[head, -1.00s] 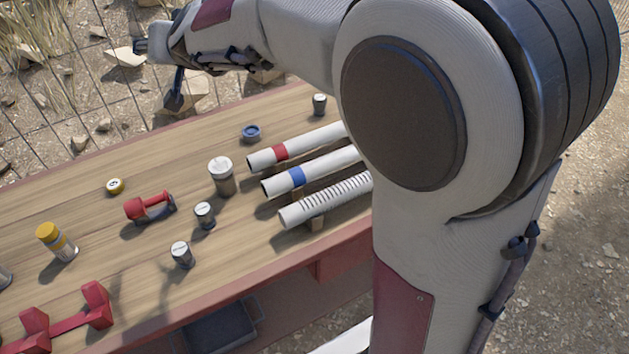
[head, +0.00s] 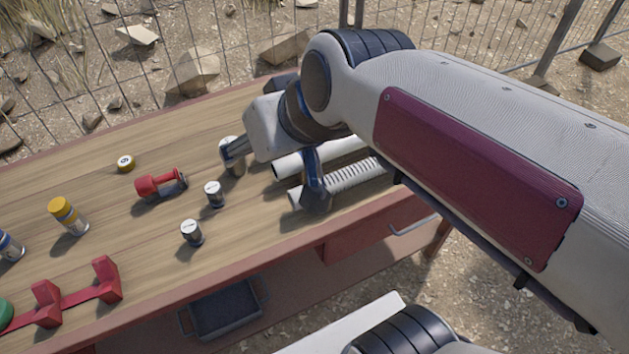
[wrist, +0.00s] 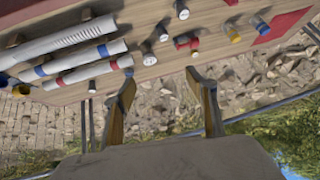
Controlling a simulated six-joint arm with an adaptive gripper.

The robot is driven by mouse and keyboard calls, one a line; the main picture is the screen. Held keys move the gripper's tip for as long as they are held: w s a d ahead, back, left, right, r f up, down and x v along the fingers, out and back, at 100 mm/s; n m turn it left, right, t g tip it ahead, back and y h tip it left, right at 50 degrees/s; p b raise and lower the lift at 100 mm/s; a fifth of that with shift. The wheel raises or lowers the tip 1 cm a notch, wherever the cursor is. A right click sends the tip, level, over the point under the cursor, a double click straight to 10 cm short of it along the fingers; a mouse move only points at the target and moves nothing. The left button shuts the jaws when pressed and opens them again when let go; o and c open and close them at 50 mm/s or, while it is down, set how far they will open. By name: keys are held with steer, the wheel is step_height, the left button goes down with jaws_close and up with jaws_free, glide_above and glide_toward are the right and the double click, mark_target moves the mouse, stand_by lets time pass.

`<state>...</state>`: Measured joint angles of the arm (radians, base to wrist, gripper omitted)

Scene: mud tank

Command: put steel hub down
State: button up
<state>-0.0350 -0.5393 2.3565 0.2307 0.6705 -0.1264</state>
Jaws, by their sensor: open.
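My gripper (head: 272,175) is open above the workbench, over the near ends of the white tubes. In the wrist view nothing lies between the spread fingers of my gripper (wrist: 161,80). Two small metal cylinders with pale tops, one (head: 214,194) and a nearer one (head: 191,232), stand upright on the bench. A larger pale-topped canister (head: 232,160) stands behind them, partly hidden by a finger. I cannot tell which of these, if any, is the steel hub.
White tubes (head: 345,182) lie right of the cylinders, partly hidden by my arm.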

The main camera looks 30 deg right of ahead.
steer(key=s+d+f+g+h, duration=0.1)
steer(key=s+d+f, duration=0.1)
steer(key=s, duration=0.3)
steer(key=s+d+f+g+h, duration=0.1)
steer(key=s+d+f, duration=0.2)
steer(key=s, duration=0.2)
steer(key=shift+s, duration=0.25)
